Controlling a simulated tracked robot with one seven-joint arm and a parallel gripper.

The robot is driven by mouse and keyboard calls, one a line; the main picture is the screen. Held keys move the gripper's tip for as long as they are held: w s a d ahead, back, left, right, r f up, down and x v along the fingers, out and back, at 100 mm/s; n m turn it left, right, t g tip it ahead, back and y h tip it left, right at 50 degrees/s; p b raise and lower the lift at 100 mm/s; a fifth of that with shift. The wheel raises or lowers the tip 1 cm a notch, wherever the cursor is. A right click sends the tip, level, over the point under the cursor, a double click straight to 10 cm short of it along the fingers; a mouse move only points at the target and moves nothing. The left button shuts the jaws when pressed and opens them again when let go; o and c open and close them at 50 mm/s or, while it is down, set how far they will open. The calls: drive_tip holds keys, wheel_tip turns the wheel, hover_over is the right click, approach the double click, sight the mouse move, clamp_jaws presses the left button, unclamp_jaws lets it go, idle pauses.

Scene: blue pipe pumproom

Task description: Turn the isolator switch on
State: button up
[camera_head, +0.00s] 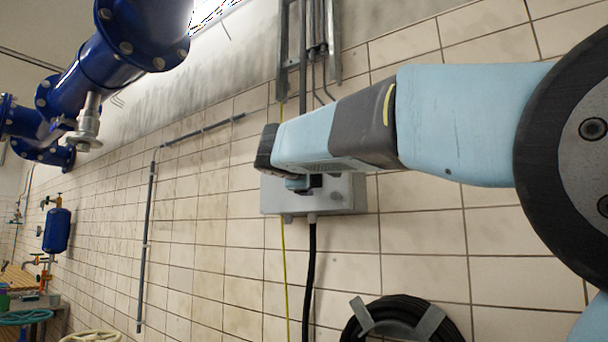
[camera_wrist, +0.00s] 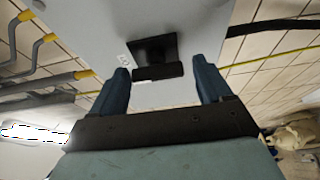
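The isolator switch is a grey box (camera_head: 340,196) on the tiled wall in the head view. Its grey face (camera_wrist: 90,25) fills the upper middle of the wrist view. A black switch handle (camera_wrist: 158,72) on a dark square base stands out from that face, with a small white label (camera_wrist: 124,60) to its left. My gripper (camera_wrist: 162,70) is open, with one blue finger on each side of the handle and a visible gap on both sides. In the head view my gripper (camera_head: 298,184) is in front of the box, and my arm hides the box's upper part.
Grey conduits (camera_head: 306,50) run up the wall above the box. A black cable (camera_head: 309,280) and a yellow-green wire (camera_head: 283,270) run down below it. A coiled black hose (camera_head: 400,322) hangs lower right. Blue flanged pipes (camera_head: 100,55) are at upper left. The wall left of the box is mostly clear.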

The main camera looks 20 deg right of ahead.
drive_tip(key=o, duration=0.3)
drive_tip(key=shift+o, duration=0.2)
drive_tip(key=shift+r, duration=0.1)
drive_tip(key=v, duration=1.3)
drive_tip(key=shift+s+a, duration=0.2)
drive_tip(key=shift+s, duration=0.15)
